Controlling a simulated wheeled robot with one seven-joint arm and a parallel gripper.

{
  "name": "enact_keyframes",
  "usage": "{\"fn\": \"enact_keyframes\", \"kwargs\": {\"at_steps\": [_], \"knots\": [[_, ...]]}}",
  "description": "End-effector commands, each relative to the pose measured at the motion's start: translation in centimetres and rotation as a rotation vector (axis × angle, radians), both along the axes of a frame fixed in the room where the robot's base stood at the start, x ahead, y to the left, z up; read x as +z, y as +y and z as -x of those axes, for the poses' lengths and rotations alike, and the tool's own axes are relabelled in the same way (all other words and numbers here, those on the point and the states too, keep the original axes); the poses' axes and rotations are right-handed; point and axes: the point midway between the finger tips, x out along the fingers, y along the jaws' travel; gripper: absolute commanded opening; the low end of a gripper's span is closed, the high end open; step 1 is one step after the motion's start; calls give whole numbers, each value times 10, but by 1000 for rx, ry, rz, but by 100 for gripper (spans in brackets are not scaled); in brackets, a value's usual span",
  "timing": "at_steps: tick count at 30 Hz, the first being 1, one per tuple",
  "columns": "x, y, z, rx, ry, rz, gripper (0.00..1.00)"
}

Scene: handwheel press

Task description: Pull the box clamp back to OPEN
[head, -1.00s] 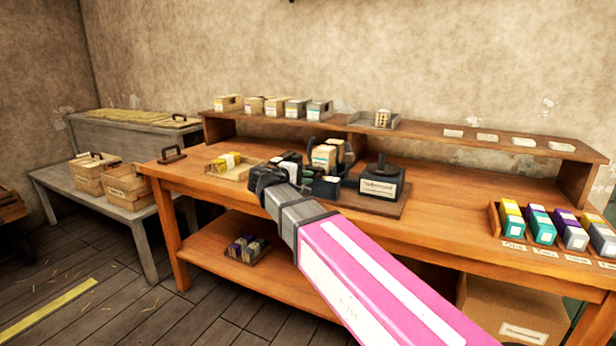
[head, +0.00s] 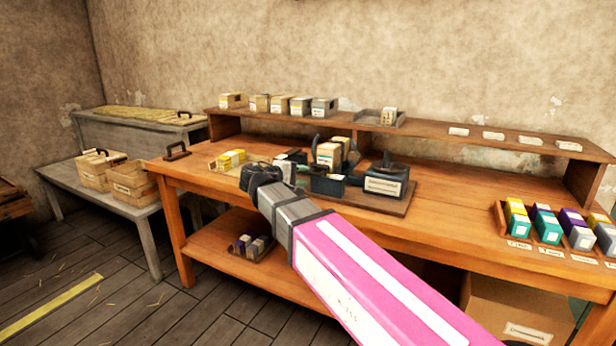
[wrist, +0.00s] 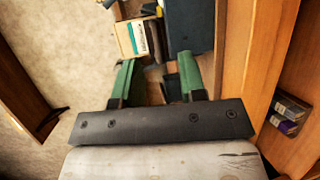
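The press stands on a dark wooden base (head: 398,205) in the middle of the workbench, with dark metal parts and a labelled dark block (head: 386,182). A cream box (head: 328,154) stands upright among these parts; a cream box with a teal and white label (wrist: 132,38) shows ahead of the fingers in the wrist view. I cannot clearly tell the box clamp from the other dark parts. My gripper (head: 258,177) is at the left of the press. In the wrist view its two green fingers (wrist: 157,66) are apart. A small dark part (wrist: 172,88) shows between them, with no visible grip on it.
Several small boxes (head: 278,104) line the raised shelf (head: 450,129). A tray of coloured boxes (head: 502,220) sits at the bench's right. The bench top (head: 445,195) is clear between press and tray.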

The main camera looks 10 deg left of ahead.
Motion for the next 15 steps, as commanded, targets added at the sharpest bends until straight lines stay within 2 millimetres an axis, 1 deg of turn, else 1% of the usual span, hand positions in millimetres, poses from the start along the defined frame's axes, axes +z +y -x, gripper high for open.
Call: {"fn": "enact_keyframes", "kwargs": {"at_steps": [1, 7, 12, 15], "knots": [[2, 8, 8, 4, -1, 0, 38], [9, 30, 33, 3, 0, -1, 38], [13, 42, 46, 1, 1, -1, 38], [14, 45, 50, 2, 1, 0, 38]]}}
